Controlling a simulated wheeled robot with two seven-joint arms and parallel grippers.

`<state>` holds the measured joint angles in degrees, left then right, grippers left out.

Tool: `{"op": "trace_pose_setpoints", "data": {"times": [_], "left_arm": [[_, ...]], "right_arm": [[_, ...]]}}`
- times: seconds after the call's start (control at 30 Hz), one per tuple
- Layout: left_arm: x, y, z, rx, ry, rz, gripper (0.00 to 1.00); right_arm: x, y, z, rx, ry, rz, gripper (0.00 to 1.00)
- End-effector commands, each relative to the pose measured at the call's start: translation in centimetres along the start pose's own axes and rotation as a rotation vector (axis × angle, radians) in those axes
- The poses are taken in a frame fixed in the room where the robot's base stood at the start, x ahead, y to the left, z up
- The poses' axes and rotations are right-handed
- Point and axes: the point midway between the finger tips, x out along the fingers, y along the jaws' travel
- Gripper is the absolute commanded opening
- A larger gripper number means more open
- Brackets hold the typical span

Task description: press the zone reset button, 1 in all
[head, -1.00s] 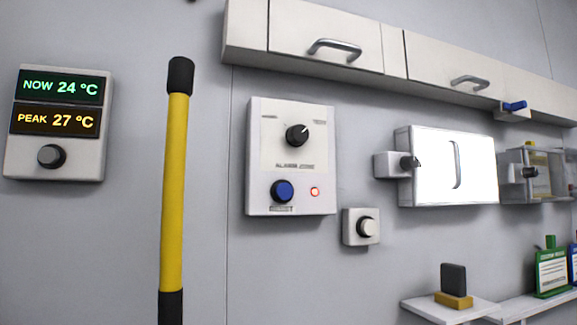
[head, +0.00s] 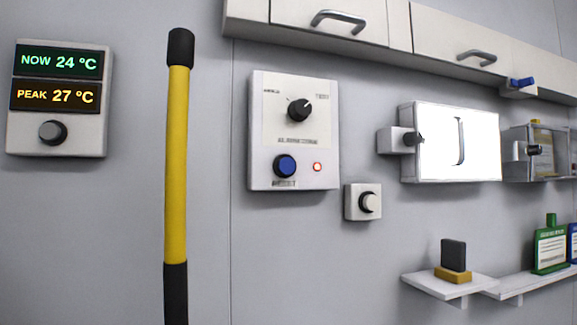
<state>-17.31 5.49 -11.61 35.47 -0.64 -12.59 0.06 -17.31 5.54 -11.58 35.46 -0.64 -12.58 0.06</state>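The alarm zone panel (head: 293,130) is a white box on the wall in the middle of the head view. Its blue round button (head: 285,166) sits at the lower left, above a small label that seems to read RESET. A small red light (head: 317,167) glows to the right of the button. Neither of my grippers is in the head view.
A yellow pole with black ends (head: 176,170) stands left of the panel. A temperature display (head: 58,98) reads NOW 24 °C and PEAK 27 °C. Cabinets (head: 330,25) run above; shelves (head: 450,287) jut out below right.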

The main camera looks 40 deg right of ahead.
Motion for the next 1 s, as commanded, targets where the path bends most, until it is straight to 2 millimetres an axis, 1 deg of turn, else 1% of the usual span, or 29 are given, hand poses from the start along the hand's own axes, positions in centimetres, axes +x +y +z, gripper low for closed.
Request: {"op": "trace_pose_setpoints", "data": {"times": [0.03, 0.13, 0.17, 1.0], "left_arm": [[0.00, -0.02, 0.00, 0.000, 0.000, 0.000, 0.59], [0.00, -0.03, 0.00, 0.000, 0.000, 0.000, 0.59], [0.00, -0.03, 0.00, 0.000, 0.000, -0.001, 0.59], [0.00, -0.06, 0.00, 0.000, 0.000, -0.001, 0.59]], "right_arm": [[0.00, -0.01, 0.00, 0.000, 0.000, 0.000, 0.25], [0.00, -0.01, 0.00, 0.000, 0.000, 0.000, 0.04], [0.00, -0.01, 0.01, 0.000, 0.000, 0.000, 0.00], [0.00, -0.04, 0.00, 0.000, 0.000, -0.001, 0.00]]}}
